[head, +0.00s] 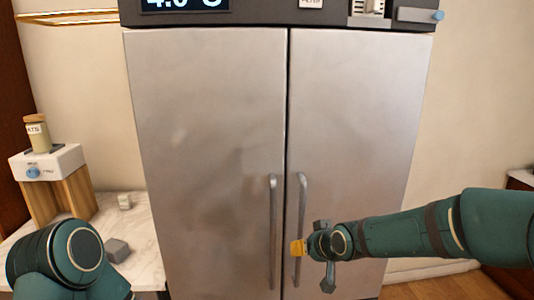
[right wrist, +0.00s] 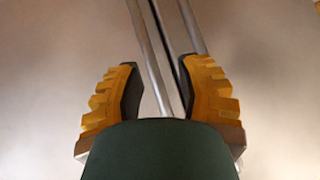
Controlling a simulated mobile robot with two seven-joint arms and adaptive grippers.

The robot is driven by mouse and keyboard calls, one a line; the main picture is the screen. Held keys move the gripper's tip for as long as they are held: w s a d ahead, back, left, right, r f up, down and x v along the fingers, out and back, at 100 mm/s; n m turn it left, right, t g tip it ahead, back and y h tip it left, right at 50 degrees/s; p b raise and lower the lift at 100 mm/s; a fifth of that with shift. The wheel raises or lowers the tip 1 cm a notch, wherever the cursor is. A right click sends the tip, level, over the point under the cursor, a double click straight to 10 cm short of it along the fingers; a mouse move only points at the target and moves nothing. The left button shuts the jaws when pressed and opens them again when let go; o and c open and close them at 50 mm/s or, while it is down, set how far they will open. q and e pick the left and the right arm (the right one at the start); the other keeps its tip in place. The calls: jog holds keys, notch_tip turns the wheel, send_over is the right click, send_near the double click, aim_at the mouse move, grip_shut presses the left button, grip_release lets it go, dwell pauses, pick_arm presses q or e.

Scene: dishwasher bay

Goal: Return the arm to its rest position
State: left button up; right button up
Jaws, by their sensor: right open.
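My right gripper (head: 298,247) is in front of the steel fridge's (head: 210,120) right door, over the lower part of the right door handle (head: 302,195) in the head view. In the right wrist view the jaws (right wrist: 157,78) are apart with nothing held between them. The left door handle (right wrist: 146,50) shows beyond the gap, and the right door handle (right wrist: 190,22) passes behind one finger. I cannot tell whether the gripper touches a handle. My left arm (head: 75,255) shows at the bottom left; its gripper is out of view.
Both fridge doors are shut. A marble counter (head: 140,235) on the left holds a grey block (head: 118,250) and a small pale block (head: 125,201). A white dispenser (head: 48,165) with a jar (head: 37,135) stands behind. Wall and wooden floor (head: 425,295) lie to the right.

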jog(key=s+f+m+g+b, duration=0.15)
jog(key=s+f, duration=0.35)
jog(key=f, duration=0.6)
jog(key=s+f+m+g, duration=0.15)
jog(key=s+f, duration=0.45)
jog(key=f, duration=0.6)
jog(key=s+f+m+g+b, duration=0.1)
jog(key=s+f+g, duration=0.2)
jog(key=s+f, duration=0.7)
jog(key=s, duration=0.3)
jog(key=shift+s+f, duration=0.25)
jog(key=shift+f, duration=0.1)
